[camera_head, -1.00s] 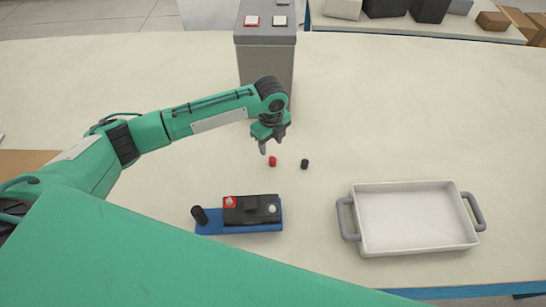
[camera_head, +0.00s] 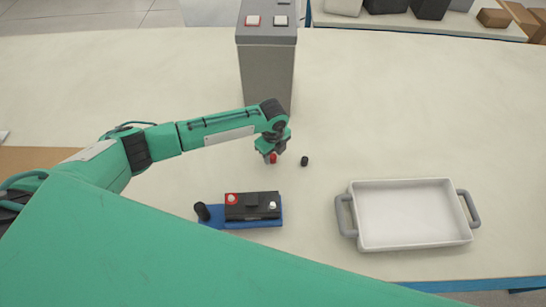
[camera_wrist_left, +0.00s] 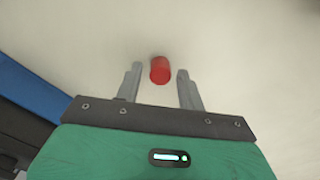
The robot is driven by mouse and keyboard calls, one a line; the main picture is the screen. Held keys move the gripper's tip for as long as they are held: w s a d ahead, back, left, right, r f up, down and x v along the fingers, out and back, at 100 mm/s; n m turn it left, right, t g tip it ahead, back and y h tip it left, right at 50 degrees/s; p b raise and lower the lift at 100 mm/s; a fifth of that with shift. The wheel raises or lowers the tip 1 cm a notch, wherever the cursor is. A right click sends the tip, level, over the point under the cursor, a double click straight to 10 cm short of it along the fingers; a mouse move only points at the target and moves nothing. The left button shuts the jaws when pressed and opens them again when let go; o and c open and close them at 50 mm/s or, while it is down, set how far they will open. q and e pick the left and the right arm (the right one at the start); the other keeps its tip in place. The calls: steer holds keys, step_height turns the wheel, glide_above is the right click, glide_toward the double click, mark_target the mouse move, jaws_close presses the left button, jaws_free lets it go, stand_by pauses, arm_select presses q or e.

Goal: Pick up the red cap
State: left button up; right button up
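The small red cap (camera_head: 273,158) stands on the pale table, in the middle of the head view. My left gripper (camera_head: 270,156) is lowered right at it. In the left wrist view the red cap (camera_wrist_left: 160,70) sits between the two grey fingertips of the open left gripper (camera_wrist_left: 157,78), with a gap on each side. The cap seems to rest on the table. My right gripper is not in view.
A black cap (camera_head: 304,161) stands just right of the red one. A black battery (camera_head: 252,206) sits on a blue base (camera_head: 240,224) nearer me. A white tray (camera_head: 415,243) with grey handles is at right. A grey box (camera_head: 267,75) with buttons stands behind.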

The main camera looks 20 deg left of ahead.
arm_select(q)
steer(key=c, duration=0.7)
steer(key=shift+c, duration=0.2)
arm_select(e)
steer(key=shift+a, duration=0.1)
arm_select(q)
steer(key=shift+r, duration=0.1)
